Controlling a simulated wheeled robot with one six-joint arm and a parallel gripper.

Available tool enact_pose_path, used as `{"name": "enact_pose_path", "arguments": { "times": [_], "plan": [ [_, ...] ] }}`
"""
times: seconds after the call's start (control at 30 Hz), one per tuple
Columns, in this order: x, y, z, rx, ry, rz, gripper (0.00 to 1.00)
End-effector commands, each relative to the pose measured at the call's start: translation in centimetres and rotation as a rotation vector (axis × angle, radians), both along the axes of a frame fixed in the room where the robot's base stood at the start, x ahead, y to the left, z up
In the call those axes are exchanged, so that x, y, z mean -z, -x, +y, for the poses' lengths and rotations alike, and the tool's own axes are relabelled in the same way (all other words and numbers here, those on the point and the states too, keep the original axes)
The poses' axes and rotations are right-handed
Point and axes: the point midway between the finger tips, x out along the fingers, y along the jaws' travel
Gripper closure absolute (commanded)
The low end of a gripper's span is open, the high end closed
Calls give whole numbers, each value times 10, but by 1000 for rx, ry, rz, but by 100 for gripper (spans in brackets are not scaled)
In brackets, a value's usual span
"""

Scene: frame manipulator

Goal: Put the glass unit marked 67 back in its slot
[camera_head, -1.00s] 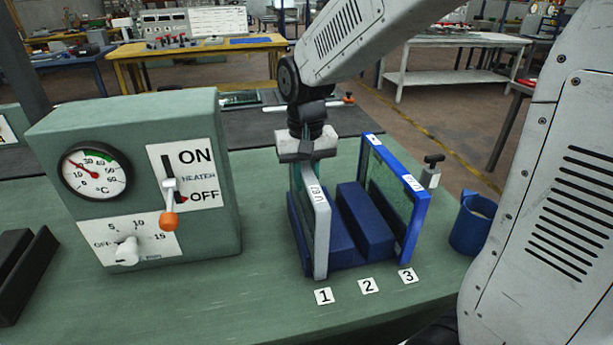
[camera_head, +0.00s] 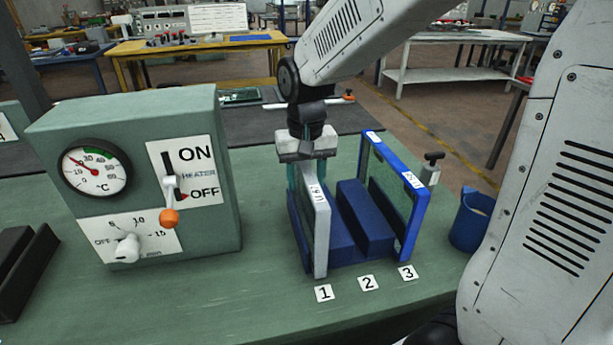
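A white-framed glass unit (camera_head: 320,235) stands upright in the blue rack (camera_head: 345,250) at the place marked 1. The label on its top edge (camera_head: 316,192) seems to end in 67, but it is small and hard to read. My gripper (camera_head: 309,178) points straight down at the far upper part of this unit. Its fingers are partly hidden by the frame, so I cannot tell whether they grip it. A blue-framed glass unit (camera_head: 414,222) stands in the rack at place 3. Place 2 (camera_head: 367,284) has no glass unit in it.
A green heater box (camera_head: 150,180) with gauge, lever and knob stands left of the rack. A blue mug (camera_head: 470,222) and a small metal clamp-like piece (camera_head: 431,169) are to the right. A dark holder (camera_head: 22,265) lies at far left.

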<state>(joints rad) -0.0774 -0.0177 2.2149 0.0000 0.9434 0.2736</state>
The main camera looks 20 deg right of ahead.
Motion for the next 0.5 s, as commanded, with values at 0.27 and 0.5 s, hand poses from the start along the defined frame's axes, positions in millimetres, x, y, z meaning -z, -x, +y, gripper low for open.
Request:
{"name": "enact_pose_path", "arguments": {
  "times": [0.27,0.5],
  "plan": [
    [-23,0,0,0,0,-3,55],
    [-63,0,0,0,0,-3,55]
  ]
}}
